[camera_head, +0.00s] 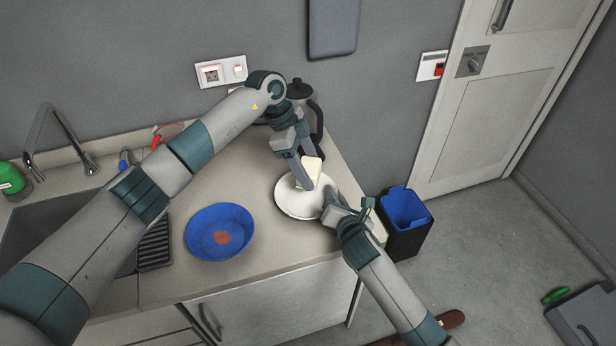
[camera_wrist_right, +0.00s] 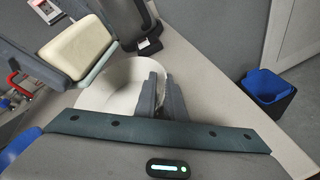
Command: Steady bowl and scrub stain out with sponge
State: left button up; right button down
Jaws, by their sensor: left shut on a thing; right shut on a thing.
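A white bowl (camera_head: 291,204) sits near the counter's right front corner. My right gripper (camera_head: 332,204) is shut on its right rim; the grip also shows in the right wrist view (camera_wrist_right: 160,92). My left gripper (camera_head: 305,174) is shut on a cream sponge (camera_head: 314,168), at the bowl's upper right part. The sponge shows large in the right wrist view (camera_wrist_right: 76,50); I cannot tell if it touches the bowl. No stain shows on the visible part of the white bowl. A blue bowl (camera_head: 205,237) with an orange-red stain (camera_head: 222,237) stands to the left, with neither gripper on it.
A sink (camera_head: 50,215) with a faucet (camera_head: 78,150) and a dark ribbed rack (camera_head: 155,247) lie left. A dark kettle (camera_head: 300,95) stands behind the white bowl. A black bin with a blue liner (camera_head: 406,208) stands on the floor beyond the counter's right edge.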

jog(key=c, duration=1.8)
grip_release()
jog(key=shift+f, duration=0.25)
jog(key=shift+o, duration=0.2)
jog(key=shift+r, duration=0.1)
jog(key=v, duration=1.2)
